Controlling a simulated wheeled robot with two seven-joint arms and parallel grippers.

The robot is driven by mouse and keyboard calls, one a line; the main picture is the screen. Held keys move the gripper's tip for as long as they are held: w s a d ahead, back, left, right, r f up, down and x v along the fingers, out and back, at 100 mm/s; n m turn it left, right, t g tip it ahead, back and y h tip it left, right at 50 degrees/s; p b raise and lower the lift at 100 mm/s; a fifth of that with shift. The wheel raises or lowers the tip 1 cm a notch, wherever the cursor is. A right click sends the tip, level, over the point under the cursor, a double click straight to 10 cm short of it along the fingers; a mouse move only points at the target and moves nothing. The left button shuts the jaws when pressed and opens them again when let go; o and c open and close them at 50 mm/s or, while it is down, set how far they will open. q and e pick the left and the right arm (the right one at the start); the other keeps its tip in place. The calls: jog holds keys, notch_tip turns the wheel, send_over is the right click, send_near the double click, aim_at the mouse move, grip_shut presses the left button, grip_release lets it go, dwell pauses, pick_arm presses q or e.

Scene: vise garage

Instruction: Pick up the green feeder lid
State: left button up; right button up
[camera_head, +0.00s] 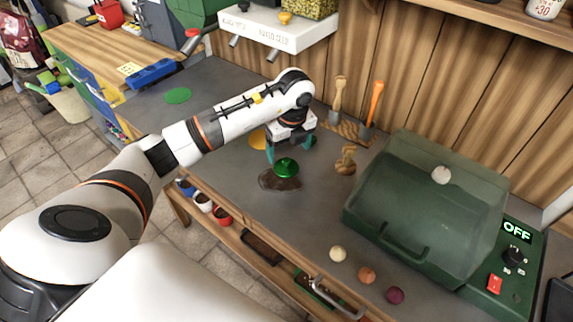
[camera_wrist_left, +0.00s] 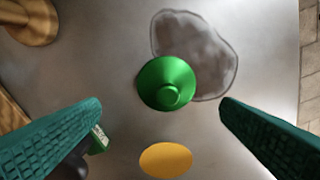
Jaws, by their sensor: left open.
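The green feeder lid (camera_head: 286,167) is a shiny cone with a small knob on top. It lies on the grey worktop at the edge of a dark stain (camera_head: 280,181). In the left wrist view the lid (camera_wrist_left: 167,83) is ahead of the fingers, near the middle, with the knob facing the camera. My left gripper (camera_head: 290,153) has teal fingers and is just above and behind the lid in the head view. Its fingers (camera_wrist_left: 160,125) are wide apart with nothing between them. My right gripper is not in view.
A yellow disc (camera_head: 258,139) lies behind the gripper and a green disc (camera_head: 177,95) farther left. A wooden piece (camera_head: 346,159) stands right of the lid. A large green grill-like box (camera_head: 430,210) fills the right, with three small balls (camera_head: 367,274) before it.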

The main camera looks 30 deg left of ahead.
aim_at(286, 160)
pick_arm(q)
jog(key=f, duration=0.1)
jog(key=f+p, duration=0.1)
jog(key=f, duration=0.2)
jog(key=shift+s+a+f, duration=0.2)
jog(key=shift+s+f, duration=0.05)
jog(key=shift+s, duration=0.15)
jog(key=shift+w+f, duration=0.1)
jog(key=shift+f, duration=0.15)
jog(key=c, duration=1)
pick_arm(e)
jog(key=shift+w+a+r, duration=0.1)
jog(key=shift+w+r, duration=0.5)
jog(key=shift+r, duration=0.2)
